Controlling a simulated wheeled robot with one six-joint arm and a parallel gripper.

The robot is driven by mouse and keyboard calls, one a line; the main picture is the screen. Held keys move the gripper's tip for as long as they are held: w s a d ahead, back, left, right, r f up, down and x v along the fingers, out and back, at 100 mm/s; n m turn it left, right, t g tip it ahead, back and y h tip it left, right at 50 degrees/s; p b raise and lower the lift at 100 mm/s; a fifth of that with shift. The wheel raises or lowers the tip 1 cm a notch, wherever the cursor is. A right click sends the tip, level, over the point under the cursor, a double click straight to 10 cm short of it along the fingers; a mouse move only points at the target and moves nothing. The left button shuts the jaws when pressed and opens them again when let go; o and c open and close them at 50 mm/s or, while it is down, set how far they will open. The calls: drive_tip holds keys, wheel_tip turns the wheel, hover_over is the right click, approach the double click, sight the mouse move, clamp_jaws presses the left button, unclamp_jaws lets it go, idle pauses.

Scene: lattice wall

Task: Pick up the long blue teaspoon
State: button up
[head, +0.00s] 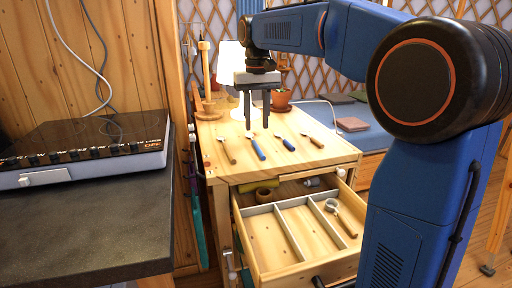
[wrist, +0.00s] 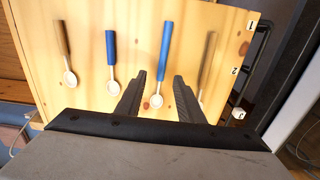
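The long blue teaspoon (head: 258,150) lies on the wooden cabinet top, second from the left in the head view. Its handle is blue and its bowl is pale. In the wrist view the long blue teaspoon (wrist: 164,52) is third from the left, and its bowl end appears between the two fingers. My gripper (head: 257,126) is open and empty, pointing down above the cabinet top; it also shows in the wrist view (wrist: 159,76). A shorter blue-handled spoon (wrist: 110,50) lies beside the long one; it also shows in the head view (head: 284,142).
Brown-handled spoons lie at the row's left (head: 228,150) and right (head: 313,140). An open drawer (head: 290,203) with dividers below holds a spoon (head: 338,215).

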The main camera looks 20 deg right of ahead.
sight(255, 143)
drive_tip(key=shift+w+a+f, duration=0.1)
drive_tip(key=shift+f, duration=1.45)
drive_tip(key=shift+w+a+f, duration=0.1)
drive_tip(key=shift+f, duration=1.45)
drive_tip(key=shift+c, duration=0.3)
clamp_jaws()
